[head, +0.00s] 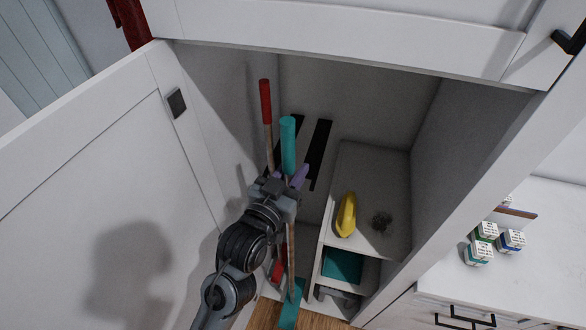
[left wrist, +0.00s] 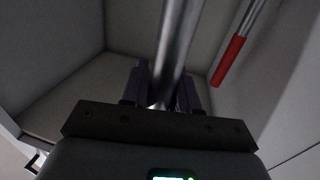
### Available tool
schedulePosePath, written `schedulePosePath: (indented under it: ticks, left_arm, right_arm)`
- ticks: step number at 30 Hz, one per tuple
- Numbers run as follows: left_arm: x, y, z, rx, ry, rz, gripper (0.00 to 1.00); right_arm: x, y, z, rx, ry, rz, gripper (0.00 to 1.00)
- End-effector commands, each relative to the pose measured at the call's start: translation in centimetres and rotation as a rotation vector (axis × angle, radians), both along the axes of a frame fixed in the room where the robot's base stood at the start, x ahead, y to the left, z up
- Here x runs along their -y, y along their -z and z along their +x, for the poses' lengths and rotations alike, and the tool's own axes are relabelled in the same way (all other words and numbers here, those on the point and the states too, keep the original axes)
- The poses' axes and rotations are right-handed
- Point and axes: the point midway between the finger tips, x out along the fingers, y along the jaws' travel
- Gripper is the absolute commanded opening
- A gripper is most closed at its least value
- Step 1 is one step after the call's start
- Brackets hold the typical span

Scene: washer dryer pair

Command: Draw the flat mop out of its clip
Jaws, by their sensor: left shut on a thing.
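The flat mop, with a teal grip (head: 288,146) and a teal head (head: 291,304), stands almost upright inside the open tall cabinet. Its pole shows in the left wrist view (left wrist: 178,45), running between the purple fingers. My left gripper (head: 287,181) is shut on the pole just below the teal grip; the fingers also show in the left wrist view (left wrist: 163,92). The clip cannot be made out; the gripper and mop may hide it. My right gripper is not in view.
A red-handled tool (head: 265,103) stands close on the left; its red grip shows in the left wrist view (left wrist: 228,62). Right of the mop, a shelf unit (head: 368,165) holds a yellow bottle (head: 346,215) and a dark scrubber (head: 382,221). The cabinet door (head: 95,190) stands open at left.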

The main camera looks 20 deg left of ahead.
Motion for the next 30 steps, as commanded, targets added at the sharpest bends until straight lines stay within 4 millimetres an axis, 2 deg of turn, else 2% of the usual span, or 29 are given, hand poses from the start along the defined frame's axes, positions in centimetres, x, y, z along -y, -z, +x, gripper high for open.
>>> schedulePosePath:
  ticks: [22,30]
  left_arm:
    - [0.0,3.1,0.0,0.006,0.000,-0.002,0.00]
    - [0.0,3.6,0.0,0.007,0.000,-0.002,0.00]
  right_arm:
    - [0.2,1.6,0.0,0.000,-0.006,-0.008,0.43]
    - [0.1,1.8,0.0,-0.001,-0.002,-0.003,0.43]
